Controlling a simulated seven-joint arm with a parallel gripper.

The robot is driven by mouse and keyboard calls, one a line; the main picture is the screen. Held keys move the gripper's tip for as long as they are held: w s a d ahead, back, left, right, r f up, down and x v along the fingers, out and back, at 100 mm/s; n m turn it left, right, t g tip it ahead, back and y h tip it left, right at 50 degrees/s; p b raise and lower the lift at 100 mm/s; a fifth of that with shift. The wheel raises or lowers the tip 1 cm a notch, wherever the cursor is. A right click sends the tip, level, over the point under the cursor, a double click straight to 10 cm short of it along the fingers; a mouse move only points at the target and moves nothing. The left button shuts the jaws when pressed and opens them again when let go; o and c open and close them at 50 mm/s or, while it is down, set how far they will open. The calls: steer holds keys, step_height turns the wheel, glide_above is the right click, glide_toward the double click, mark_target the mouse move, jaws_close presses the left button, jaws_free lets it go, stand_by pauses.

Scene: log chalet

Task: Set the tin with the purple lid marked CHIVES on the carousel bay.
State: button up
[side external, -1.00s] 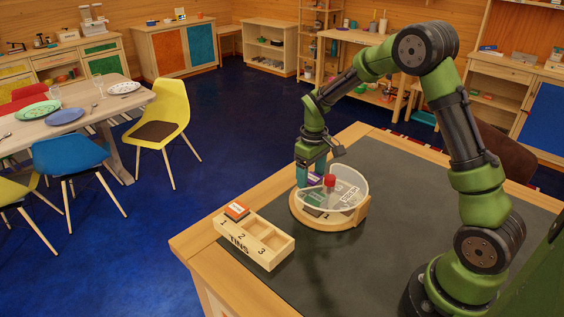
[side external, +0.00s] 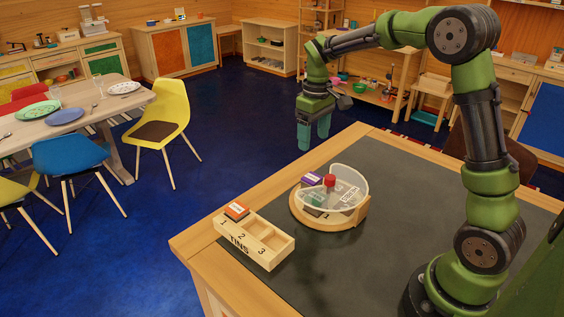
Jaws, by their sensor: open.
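The tin with the purple lid (side external: 311,179) stands on the carousel (side external: 331,221), on its far left side, outside the clear curved screen. The lettering on its lid is too small to read. A red knob (side external: 329,180) rises at the middle of the carousel. A tin with a green lid (side external: 317,199) shows behind the clear screen (side external: 346,189). My gripper (side external: 313,148) is open and empty, with its teal fingers pointing down, above and apart from the purple-lidded tin.
A wooden rack marked TINS (side external: 254,240) with numbered slots stands left of the carousel. An orange-lidded tin (side external: 236,211) sits in its slot 1; slots 2 and 3 look empty. The dark table mat (side external: 420,215) is clear to the right.

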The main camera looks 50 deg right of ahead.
steer(key=s+a+r+m+t+y, duration=0.1)
steer(key=s+a+r+m+t, duration=0.1)
steer(key=s+a, duration=0.4)
steer(key=s+a+r+m+t+y, duration=0.1)
steer(key=s+a+r+t, duration=0.4)
steer(key=s, duration=0.8)
steer(key=shift+a+r+m, duration=0.25)
steer(key=shift+a+m, duration=0.35)
steer(key=shift+a, duration=0.15)
